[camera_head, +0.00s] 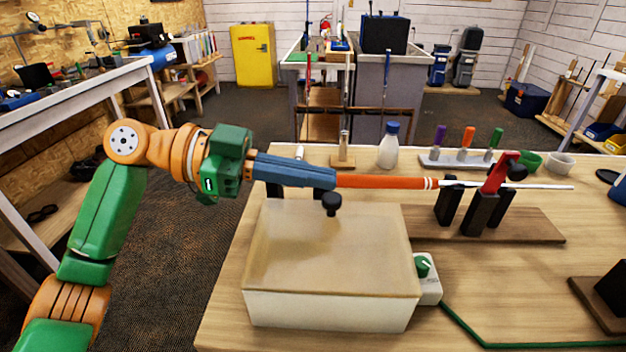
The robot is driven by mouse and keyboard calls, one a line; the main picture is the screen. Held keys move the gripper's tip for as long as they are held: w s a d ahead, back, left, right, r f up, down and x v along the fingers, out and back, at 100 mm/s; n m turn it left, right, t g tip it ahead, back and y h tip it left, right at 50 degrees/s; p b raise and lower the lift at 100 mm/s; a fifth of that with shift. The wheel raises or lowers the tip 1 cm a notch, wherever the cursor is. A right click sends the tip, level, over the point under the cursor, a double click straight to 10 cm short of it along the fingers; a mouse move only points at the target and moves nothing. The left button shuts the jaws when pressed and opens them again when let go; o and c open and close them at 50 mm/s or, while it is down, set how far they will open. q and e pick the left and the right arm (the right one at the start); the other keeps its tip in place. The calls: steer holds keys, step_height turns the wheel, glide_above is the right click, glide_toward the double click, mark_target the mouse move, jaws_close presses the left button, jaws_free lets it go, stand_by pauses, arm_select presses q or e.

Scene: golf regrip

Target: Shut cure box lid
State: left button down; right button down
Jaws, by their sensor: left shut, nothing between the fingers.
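The cure box (330,313) is a cream box at the front left of the wooden bench. Its tan, see-through-looking lid (330,255) appears to lie over the top. I cannot tell whether the far edge is fully down. A black knob (331,203) stands near the lid's far edge. My left gripper (333,178) is shut and empty, with its blue fingers just above and behind the knob in the picture. The fingers overlap the end of the orange club grip (385,182); contact cannot be told. My right gripper is not in view.
The club's shaft (545,186) rests in a red-topped clamp (497,175) on a wooden base. A green-dial control (424,268) sits at the box's right side, with a green cord. A bottle (389,147) and a tool rack (462,160) stand behind. Front right bench is mostly clear.

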mark_target(311, 213)
arm_select(q)
steer(key=shift+w+a+f, duration=0.15)
steer(key=shift+a+f, duration=0.05)
steer(key=shift+f, duration=0.65)
steer(key=shift+d, duration=0.1)
steer(key=shift+w+p, duration=0.1)
steer(key=shift+p, duration=0.2)
steer(key=shift+w+f+n+p, duration=0.2)
steer(key=shift+f+n+p, duration=0.15)
steer(key=shift+n, duration=0.15)
steer(key=shift+w+f+g, duration=0.15)
steer(key=shift+f+g, duration=0.15)
steer(key=shift+f, duration=0.1)
